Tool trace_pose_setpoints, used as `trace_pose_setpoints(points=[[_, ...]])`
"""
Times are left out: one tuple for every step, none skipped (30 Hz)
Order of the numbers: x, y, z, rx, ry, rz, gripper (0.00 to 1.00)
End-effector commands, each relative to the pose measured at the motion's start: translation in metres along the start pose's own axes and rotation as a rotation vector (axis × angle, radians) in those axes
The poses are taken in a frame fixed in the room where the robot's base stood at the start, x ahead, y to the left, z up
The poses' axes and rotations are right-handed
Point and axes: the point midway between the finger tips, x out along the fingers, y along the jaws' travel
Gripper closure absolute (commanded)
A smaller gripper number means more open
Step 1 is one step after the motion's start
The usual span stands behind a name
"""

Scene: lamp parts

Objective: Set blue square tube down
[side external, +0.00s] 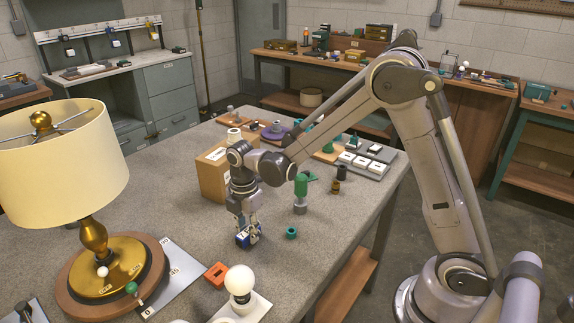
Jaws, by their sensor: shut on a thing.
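My gripper (246,226) points down over the middle of the grey table (190,240). It is shut on the blue square tube (243,238), which sits low between the fingertips. The fingers partly cover the tube. The tube is at or just above the table surface; I cannot tell whether it touches.
A lamp with a cream shade (62,150) stands at left on a round base. A cardboard box (212,174) is behind my gripper. A green ring (291,233), a green-and-grey part (301,190), an orange square part (217,274) and a white bulb (239,283) are near.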

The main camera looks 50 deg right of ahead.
Motion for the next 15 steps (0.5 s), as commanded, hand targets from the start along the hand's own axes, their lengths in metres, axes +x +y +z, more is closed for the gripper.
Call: trace_pose_setpoints(points=[[0.0009, 0.0001, 0.0002, 0.000, 0.000, 0.000, 1.00], [0.0009, 0.0001, 0.0002, 0.000, 0.000, 0.000, 1.00], [0.0008, 0.0000, 0.0002, 0.000, 0.000, 0.000, 1.00], [0.0007, 0.0000, 0.0002, 0.000, 0.000, 0.000, 1.00], [0.0007, 0.0000, 0.0002, 0.000, 0.000, 0.000, 1.00], [0.0007, 0.0000, 0.0003, 0.000, 0.000, 0.000, 1.00], [0.0008, 0.0000, 0.0003, 0.000, 0.000, 0.000, 1.00], [0.0012, 0.0000, 0.0003, 0.000, 0.000, 0.000, 1.00], [0.0022, 0.0000, 0.0003, 0.000, 0.000, 0.000, 1.00], [0.0031, 0.0000, 0.0003, 0.000, 0.000, 0.000, 1.00], [0.0039, 0.0000, 0.0003, 0.000, 0.000, 0.000, 1.00], [0.0040, 0.0000, 0.0003, 0.000, 0.000, 0.000, 0.67], [0.0038, 0.0000, 0.0003, 0.000, 0.000, 0.000, 0.58], [0.0038, 0.0000, 0.0003, 0.000, 0.000, 0.000, 0.50], [0.0038, 0.0000, 0.0003, 0.000, 0.000, 0.000, 0.50]])
